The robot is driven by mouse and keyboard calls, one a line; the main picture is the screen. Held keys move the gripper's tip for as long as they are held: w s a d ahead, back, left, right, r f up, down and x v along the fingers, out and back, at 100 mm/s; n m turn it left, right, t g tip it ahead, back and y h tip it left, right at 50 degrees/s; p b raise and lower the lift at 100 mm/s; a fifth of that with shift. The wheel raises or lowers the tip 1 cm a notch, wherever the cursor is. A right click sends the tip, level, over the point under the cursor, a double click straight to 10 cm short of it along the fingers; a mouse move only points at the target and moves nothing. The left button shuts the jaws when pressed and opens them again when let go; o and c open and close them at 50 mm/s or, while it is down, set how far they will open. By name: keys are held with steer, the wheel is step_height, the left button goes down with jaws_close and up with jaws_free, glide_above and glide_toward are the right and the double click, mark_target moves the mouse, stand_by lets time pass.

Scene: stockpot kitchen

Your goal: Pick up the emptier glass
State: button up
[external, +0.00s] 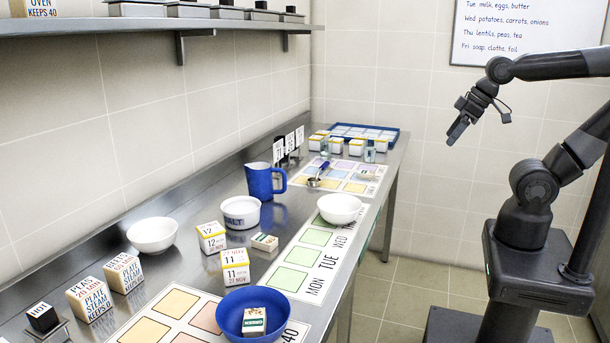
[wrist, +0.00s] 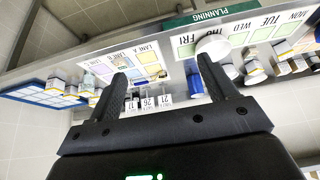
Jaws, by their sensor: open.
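Two small clear glasses stand at the far end of the steel counter in the external view. The left glass (external: 325,147) is among white and yellow boxes; the right glass (external: 369,151) stands in front of the blue tray. They are too small for me to compare how full they are. I cannot make them out surely in the wrist view. My gripper (external: 459,130) is open and empty, in the air to the right of the counter, well apart from both glasses. Its two fingers (wrist: 165,78) are spread in the wrist view.
A blue-rimmed tray (external: 397,136) lies behind the glasses. A blue jug (external: 261,181), a scoop (external: 317,178), white bowls (external: 339,208) and date-marked boxes (external: 236,266) stand nearer on the counter. A shelf (external: 130,26) runs along the left wall.

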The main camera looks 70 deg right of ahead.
stand_by(0.7)
steer(key=w+d+r, duration=0.2)
steer(key=w, duration=0.4)
steer(key=w+d+r, duration=0.2)
steer(key=w, duration=0.4)
steer(key=m+h, duration=0.1)
steer(key=m, duration=0.1)
glide_above(326, 144)
steer(key=s+d, duration=0.2)
steer(key=s, duration=0.3)
step_height(326, 144, down, 14)
steer(key=shift+t, duration=0.4)
steer(key=shift+x, duration=5.4)
steer(key=shift+a, duration=0.1)
